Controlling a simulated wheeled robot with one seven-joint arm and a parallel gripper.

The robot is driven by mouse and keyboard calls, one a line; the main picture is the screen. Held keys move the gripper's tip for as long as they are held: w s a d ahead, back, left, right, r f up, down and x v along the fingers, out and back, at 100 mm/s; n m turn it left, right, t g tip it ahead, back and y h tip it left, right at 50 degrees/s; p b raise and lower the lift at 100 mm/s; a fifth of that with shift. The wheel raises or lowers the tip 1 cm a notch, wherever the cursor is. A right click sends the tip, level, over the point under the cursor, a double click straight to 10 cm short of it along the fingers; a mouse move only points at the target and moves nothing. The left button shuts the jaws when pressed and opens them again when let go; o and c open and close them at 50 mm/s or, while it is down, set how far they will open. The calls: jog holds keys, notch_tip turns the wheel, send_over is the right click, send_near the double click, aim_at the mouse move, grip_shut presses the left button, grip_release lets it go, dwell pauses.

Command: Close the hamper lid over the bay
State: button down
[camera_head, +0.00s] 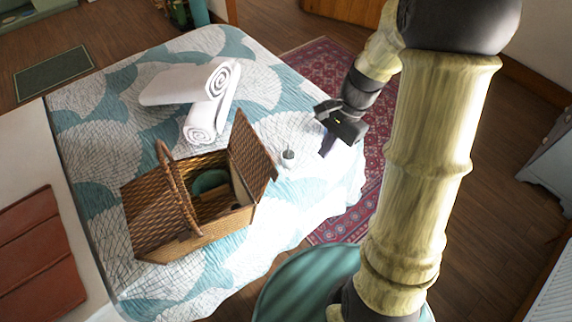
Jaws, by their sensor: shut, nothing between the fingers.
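The wicker hamper (246,219) stands on the bed's quilt, left of centre. Its right-hand lid (252,158) is raised and leans up at the bay's far right edge. The bay (212,205) under it is open, and a teal round thing (210,181) shows inside. The left-hand lid (156,214) lies flat over its half. The arched handle (176,185) stands upright across the middle. My gripper (326,148) is shut and empty, to the right of the raised lid and apart from it, above the bed's right edge. The bottom of the bay is partly hidden.
Rolled white towels (199,95) lie behind the hamper. A red rug (331,80) lies on the floor beyond the bed. The quilt right of the hamper is mostly clear.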

jog(key=w+m+y, duration=0.1)
jog(key=w+a+m+y, duration=0.1)
jog(key=w+m, duration=0.1)
jog(key=shift+w+g, duration=0.25)
jog(key=shift+g, duration=0.15)
jog(key=shift+a, duration=0.1)
jog(key=s+a+f+p, duration=0.2)
jog(key=s+a+f, duration=0.1)
jog(key=a+f, duration=0.3)
jog(key=a, duration=0.2)
jog(key=shift+s+a+f+p, duration=0.3)
jog(key=shift+s+f+p, duration=0.05)
jog(key=shift+s+p, duration=0.05)
jog(key=shift+r, duration=0.1)
